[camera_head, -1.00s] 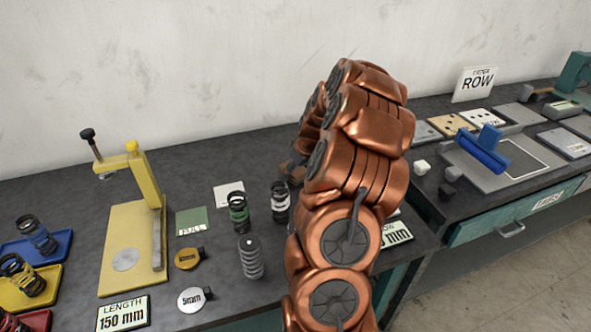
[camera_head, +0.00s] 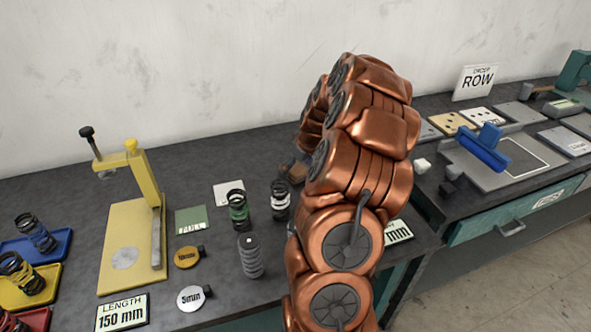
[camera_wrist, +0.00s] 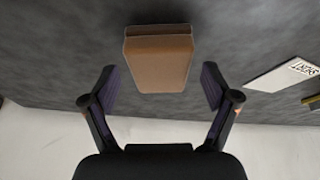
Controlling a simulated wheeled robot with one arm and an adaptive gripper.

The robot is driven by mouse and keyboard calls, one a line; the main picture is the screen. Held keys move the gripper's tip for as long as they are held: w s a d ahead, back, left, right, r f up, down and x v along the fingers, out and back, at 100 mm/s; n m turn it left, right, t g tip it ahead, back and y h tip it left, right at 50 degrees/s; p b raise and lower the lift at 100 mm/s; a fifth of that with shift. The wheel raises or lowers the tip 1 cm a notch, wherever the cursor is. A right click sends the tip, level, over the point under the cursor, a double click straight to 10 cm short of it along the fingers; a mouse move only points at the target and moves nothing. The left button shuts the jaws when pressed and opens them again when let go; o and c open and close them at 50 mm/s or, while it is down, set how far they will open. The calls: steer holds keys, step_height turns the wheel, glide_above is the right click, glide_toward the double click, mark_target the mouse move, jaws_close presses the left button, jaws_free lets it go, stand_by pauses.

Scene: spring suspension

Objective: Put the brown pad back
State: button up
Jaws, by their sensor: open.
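A brown pad (camera_wrist: 158,62), a block with a lighter front face, sits on the dark bench top at the top middle of the wrist view. My gripper (camera_wrist: 159,76) is open and empty. Its two fingers are spread left and right of the pad's near end, and I see gaps between the fingers and the pad. In the head view, a small brown shape (camera_head: 299,168) that looks like the pad shows at the left edge of my copper arm. My arm hides most of that spot and my gripper there.
A yellow press stand (camera_head: 132,235) is farther left. A white card (camera_head: 228,193) and a green card (camera_head: 191,220) lie flat between. The wall is behind.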

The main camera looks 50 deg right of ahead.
steer(key=b+v, duration=0.3)
steer(key=v, duration=0.7)
steer(key=shift+r, duration=0.3)
steer(key=a+g, duration=0.1)
steer(key=a, duration=0.7)
steer(key=s+a+r+n+y, duration=0.1)
steer(key=a, duration=0.7)
steer(key=s+a+g, duration=0.1)
steer(key=a, duration=0.8)
steer(key=shift+a+r+n+g+y, duration=0.15)
steer(key=shift+r+n+g+y, duration=0.15)
steer(key=shift+r+n, duration=0.1)
steer(key=s+a+f+g, duration=0.2)
steer(key=s+a, duration=0.5)
steer(key=s, duration=0.4)
steer(key=s+a+f+g+h, duration=0.1)
steer(key=s+a+f, duration=0.1)
steer(key=s+a, duration=0.6)
steer(key=s, duration=0.3)
steer(key=shift+m+g, duration=0.3)
steer(key=shift+g, duration=0.1)
steer(key=shift+s, duration=0.1)
steer(key=shift+r+p, duration=0.85)
steer(key=shift+p, duration=0.1)
